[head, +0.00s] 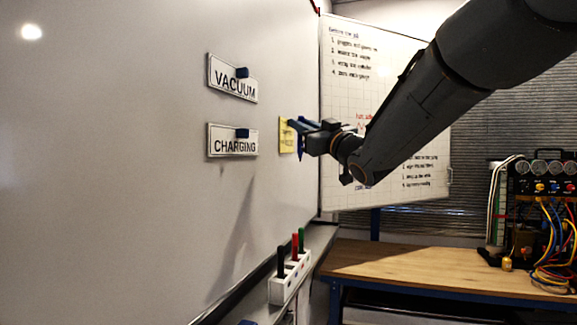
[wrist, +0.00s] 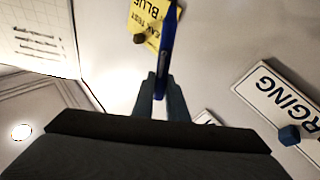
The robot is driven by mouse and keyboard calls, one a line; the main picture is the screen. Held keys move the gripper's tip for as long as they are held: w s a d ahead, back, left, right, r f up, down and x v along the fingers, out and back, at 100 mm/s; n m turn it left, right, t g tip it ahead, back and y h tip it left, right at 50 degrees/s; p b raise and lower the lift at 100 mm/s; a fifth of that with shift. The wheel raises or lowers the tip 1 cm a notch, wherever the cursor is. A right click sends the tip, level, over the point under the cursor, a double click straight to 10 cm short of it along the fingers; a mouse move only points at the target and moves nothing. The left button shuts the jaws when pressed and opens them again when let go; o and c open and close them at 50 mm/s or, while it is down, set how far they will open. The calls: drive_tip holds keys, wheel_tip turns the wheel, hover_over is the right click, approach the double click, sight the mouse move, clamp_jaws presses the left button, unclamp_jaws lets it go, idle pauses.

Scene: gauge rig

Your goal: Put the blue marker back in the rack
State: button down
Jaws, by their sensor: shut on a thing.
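My gripper (head: 305,128) is shut on the blue marker (wrist: 168,40) and holds it in front of the whiteboard, near a yellow note (head: 286,135). The marker extends beyond the fingertips (wrist: 161,88) in the wrist view. In the head view only a little blue shows at the gripper, and the marker is hard to make out. The white rack (head: 279,294) sits low at the whiteboard's bottom edge. It holds a black marker (head: 281,262), a red marker (head: 295,247) and a green marker (head: 301,240), all upright. My gripper is well above the rack.
The "VACUUM" sign (head: 231,88) and "CHARGING" sign (head: 225,145) hang on the whiteboard (head: 120,150), each with a dark blue magnet. A wooden bench (head: 420,268) stands at the right, bearing a gauge rig (head: 540,185) with coloured hoses. The space between gripper and rack looks clear.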

drive_tip(key=s+a+f+m+g+h+p, duration=0.1)
drive_tip(key=f+m+h+p, duration=0.1)
drive_tip(key=f, duration=1)
drive_tip(key=s+a+f+m+g+h+p, duration=0.1)
drive_tip(key=a+f+m+h+p, duration=0.1)
drive_tip(key=f, duration=1.1)
drive_tip(key=shift+a+f+p, duration=0.15)
drive_tip(key=shift+a+p, duration=0.05)
drive_tip(key=shift+p, duration=0.55)
drive_tip(key=shift+s, duration=0.1)
drive_tip(key=shift+f+b, duration=0.2)
drive_tip(key=shift+b, duration=0.1)
drive_tip(key=shift+f+b, duration=0.3)
drive_tip(key=shift+f, duration=0.05)
drive_tip(key=shift+f+b, duration=1.4)
drive_tip(key=shift+f, duration=0.3)
